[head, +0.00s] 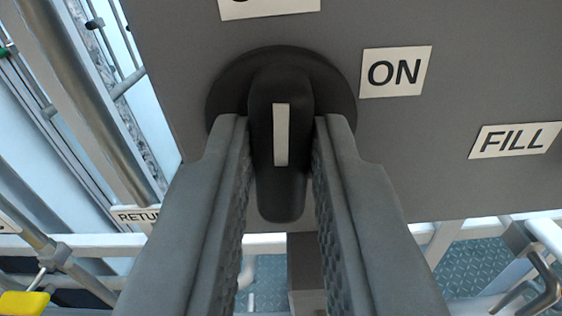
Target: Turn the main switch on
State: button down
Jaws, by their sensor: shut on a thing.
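The main switch (281,190) is a black rotary knob with a white pointer stripe, on a round black base on a grey panel. Its handle stands upright in the picture, with the stripe running up and down. An "ON" label (395,72) is to the upper right of the knob. A second label at the top is cut off by the frame edge. My gripper (281,150) has one finger on each side of the handle and is shut on it. The fingers hide the lower sides of the round base.
The grey panel (440,150) also carries a "FILL" label (515,140) at the right. A "RETURN" label (136,217), partly hidden, is at the lower left. Metal pipes (90,100) run along the left. A yellow handle (24,303) is at the bottom left, and pipework (535,285) at the bottom right.

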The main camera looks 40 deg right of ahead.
jog(key=m, duration=0.4)
jog(key=shift+s+d+f, duration=0.1)
jog(key=m, duration=0.4)
jog(key=shift+m, duration=0.3)
jog(key=m, duration=0.4)
jog(key=shift+s+d+f+m, duration=0.1)
jog(key=shift+f+m, duration=0.1)
jog(key=shift+m, duration=0.1)
jog(key=shift+f+m, duration=0.1)
jog(key=shift+m, duration=1.7)
jog(key=c, duration=1.4)
grip_release()
jog(key=shift+o, duration=0.3)
